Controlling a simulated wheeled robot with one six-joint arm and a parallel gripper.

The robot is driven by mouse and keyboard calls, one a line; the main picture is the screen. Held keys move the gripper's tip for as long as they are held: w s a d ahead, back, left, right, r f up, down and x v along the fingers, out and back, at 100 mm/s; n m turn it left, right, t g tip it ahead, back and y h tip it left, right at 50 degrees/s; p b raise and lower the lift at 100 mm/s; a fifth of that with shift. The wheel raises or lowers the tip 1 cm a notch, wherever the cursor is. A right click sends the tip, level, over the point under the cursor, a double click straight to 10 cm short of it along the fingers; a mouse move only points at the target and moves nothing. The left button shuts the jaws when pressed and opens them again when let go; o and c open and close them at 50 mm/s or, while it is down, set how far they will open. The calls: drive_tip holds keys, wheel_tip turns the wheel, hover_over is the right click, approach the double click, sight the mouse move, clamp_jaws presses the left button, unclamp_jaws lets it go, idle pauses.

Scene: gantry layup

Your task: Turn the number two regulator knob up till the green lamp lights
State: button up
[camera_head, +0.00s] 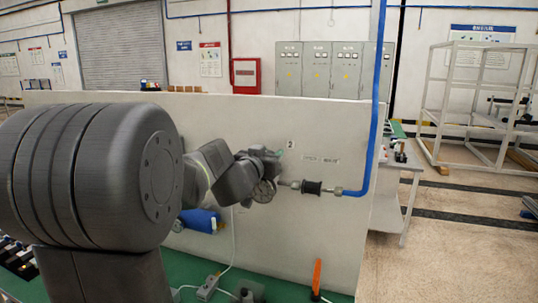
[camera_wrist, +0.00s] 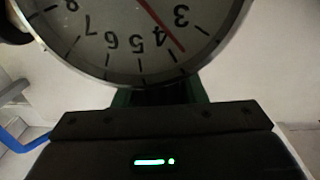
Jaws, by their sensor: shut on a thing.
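A white panel (camera_head: 335,135) carries a "2" label (camera_head: 290,145), with the regulator's pipe line and black cylinder (camera_head: 312,187) below it. My gripper (camera_head: 266,158) is at the regulator, just left of the label, and shut on the knob; fingertips and knob are mostly hidden. A round gauge (camera_head: 264,191) sits just below the gripper. In the wrist view the gauge dial (camera_wrist: 130,35) is close and upside down, its red needle between 3 and 4. A small green spot (camera_head: 280,153) shows beside the gripper; I cannot tell whether it is the lamp.
A blue pipe (camera_head: 375,110) runs down the panel's right edge and bends to the regulator line.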

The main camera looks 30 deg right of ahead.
drive_tip(key=shift+m+g, duration=0.3)
drive_tip(key=shift+g, duration=0.1)
drive_tip(key=o, duration=1)
drive_tip(key=v, duration=1.3)
drive_tip(key=shift+s+a+f+b, duration=0.15)
drive_tip(key=shift+a+f+b, duration=0.1)
drive_tip(key=shift+a+b, duration=0.15)
drive_tip(key=shift+d, duration=0.1)
drive_tip(key=x, duration=1.3)
drive_tip(key=shift+d+r+p, duration=0.25)
drive_tip(key=shift+d+p, duration=0.15)
